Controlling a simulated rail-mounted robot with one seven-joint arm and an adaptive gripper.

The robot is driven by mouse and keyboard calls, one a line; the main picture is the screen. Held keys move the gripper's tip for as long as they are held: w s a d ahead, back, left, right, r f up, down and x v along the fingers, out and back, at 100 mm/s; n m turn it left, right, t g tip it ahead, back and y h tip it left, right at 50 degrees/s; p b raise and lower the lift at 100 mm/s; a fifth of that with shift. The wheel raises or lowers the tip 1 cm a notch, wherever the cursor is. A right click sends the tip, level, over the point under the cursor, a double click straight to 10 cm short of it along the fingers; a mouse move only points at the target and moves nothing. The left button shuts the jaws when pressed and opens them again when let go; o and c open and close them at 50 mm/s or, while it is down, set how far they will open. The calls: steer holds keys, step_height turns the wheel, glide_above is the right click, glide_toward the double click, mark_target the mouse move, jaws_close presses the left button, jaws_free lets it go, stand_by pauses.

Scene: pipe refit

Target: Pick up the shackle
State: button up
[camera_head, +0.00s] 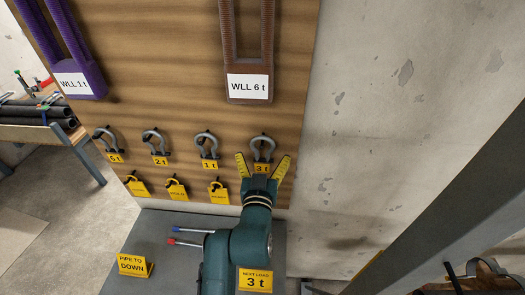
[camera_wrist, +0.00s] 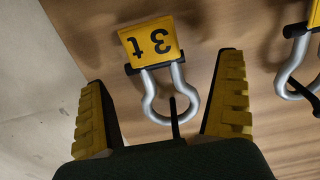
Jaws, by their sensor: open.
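Several grey shackles hang in a row on the wooden board (camera_head: 150,75), each with a yellow load tag. The shackle marked 3 t (camera_head: 263,143) is the rightmost of the row. It also shows in the wrist view (camera_wrist: 182,98), hanging on a dark peg (camera_wrist: 174,118), with its yellow tag (camera_wrist: 152,42) beyond it. My gripper (camera_head: 263,163) is in front of this shackle, with yellow fingers spread to either side. In the wrist view the open fingers (camera_wrist: 162,115) flank the shackle with a gap on both sides. Nothing is held.
A neighbouring shackle (camera_wrist: 297,75) hangs close on the right in the wrist view. Yellow hooked tags (camera_head: 177,190) hang below the row. A grey table (camera_head: 150,225) below bears a "NEXT LOAD 3 t" sign (camera_head: 255,280) and a "PIPE TO DOWN" sign (camera_head: 135,265).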

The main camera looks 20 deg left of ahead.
steer(key=shift+w+a+f, duration=0.1)
steer(key=shift+w+a, duration=0.05)
steer(key=shift+w, duration=0.4)
steer(key=shift+c, duration=0.2)
